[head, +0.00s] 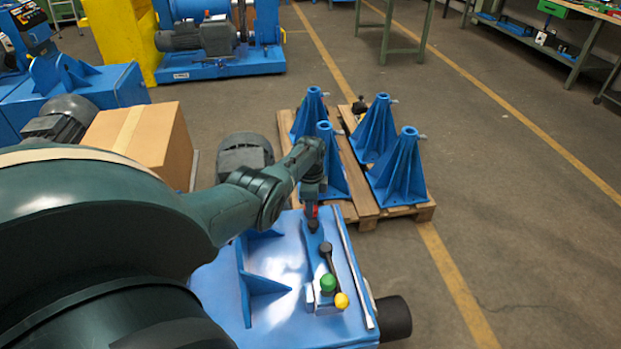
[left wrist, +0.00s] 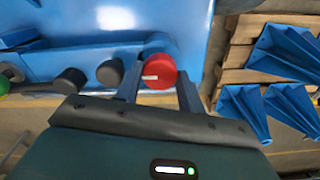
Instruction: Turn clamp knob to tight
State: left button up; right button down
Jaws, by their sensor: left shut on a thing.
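The clamp knob is red with a short white mark on its face, and it shows in the left wrist view (left wrist: 159,69). In the head view only a bit of red shows at the tip of my left gripper (head: 312,208), at the far end of the blue machine (head: 215,282). My left gripper comes down from above, its two fingers on either side of the knob, shut on it. Its fingers also show in the left wrist view (left wrist: 158,88). My right gripper is not in view.
Near the knob are a black-knobbed lever (head: 326,249), a green knob (head: 328,283) and a yellow knob (head: 342,300). Behind stands a pallet (head: 424,211) with several blue stands (head: 398,175). A cardboard box (head: 150,140) is at the left.

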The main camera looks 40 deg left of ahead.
pick_arm(q)
jog(key=o, duration=0.5)
jog(key=shift+r, duration=0.1)
jog(key=shift+o, duration=1)
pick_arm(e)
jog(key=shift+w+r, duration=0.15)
pick_arm(q)
jog(key=shift+r+p, duration=0.3)
jog(key=shift+r, duration=0.05)
notch_tip(320, 180, up, 3)
jog(key=shift+f+p, duration=0.1)
jog(key=shift+p, duration=0.95)
notch_tip(320, 180, up, 10)
jog(key=p, duration=0.1)
jog(key=shift+f+p, duration=0.15)
jog(key=shift+p, duration=0.15)
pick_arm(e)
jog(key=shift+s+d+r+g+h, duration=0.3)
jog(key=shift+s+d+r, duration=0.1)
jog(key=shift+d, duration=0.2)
pick_arm(q)
jog(key=shift+f, duration=0.1)
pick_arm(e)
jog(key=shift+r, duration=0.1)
